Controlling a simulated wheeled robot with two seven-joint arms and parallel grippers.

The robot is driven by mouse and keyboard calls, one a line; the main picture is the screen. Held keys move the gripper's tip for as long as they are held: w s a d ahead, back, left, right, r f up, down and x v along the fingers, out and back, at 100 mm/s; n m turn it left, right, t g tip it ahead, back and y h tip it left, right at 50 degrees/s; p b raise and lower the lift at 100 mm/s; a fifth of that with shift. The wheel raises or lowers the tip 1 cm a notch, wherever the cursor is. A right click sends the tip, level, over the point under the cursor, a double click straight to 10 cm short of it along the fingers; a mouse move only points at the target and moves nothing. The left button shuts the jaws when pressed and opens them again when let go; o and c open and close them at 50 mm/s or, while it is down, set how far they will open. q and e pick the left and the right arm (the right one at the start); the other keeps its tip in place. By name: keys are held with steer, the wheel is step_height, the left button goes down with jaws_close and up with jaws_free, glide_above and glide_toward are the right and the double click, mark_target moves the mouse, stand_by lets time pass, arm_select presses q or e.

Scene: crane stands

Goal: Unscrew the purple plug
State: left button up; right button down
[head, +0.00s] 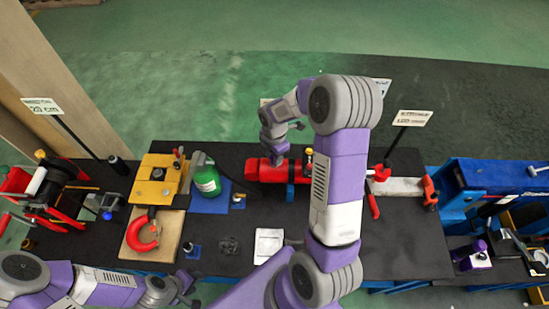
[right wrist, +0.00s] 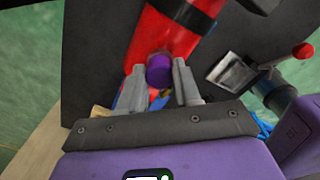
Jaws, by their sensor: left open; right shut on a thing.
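The purple plug (right wrist: 159,73) sits at the side of a red cylinder (right wrist: 160,35) in the right wrist view. My right gripper (right wrist: 160,84) has one finger on each side of the plug and is shut on it. In the head view my right gripper (head: 274,150) reaches down onto the red cylinder (head: 265,171) from behind, and hides the plug there. My left gripper (head: 188,288) is open and empty, low at the front edge of the black table, away from the cylinder.
The black table (head: 400,235) also holds a green bottle (head: 206,180), a red hook (head: 142,235) on a wooden board, a yellow plate press (head: 158,175) and a white square tray (head: 268,245). My right arm crosses above the table right of the cylinder. A blue stand (head: 495,180) is at far right.

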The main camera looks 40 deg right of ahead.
steer(key=shift+n, duration=0.5)
steer(key=n+p, duration=0.2)
steer(key=n, duration=0.1)
steer(key=shift+r+n, duration=0.2)
steer(key=shift+n, duration=0.7)
steer(key=shift+f, duration=0.15)
steer(key=n+p, duration=0.3)
steer(key=shift+r, duration=0.2)
steer(key=n+p, duration=0.1)
steer(key=n, duration=0.1)
steer(key=shift+f+n, duration=0.15)
steer(key=shift+n, duration=0.15)
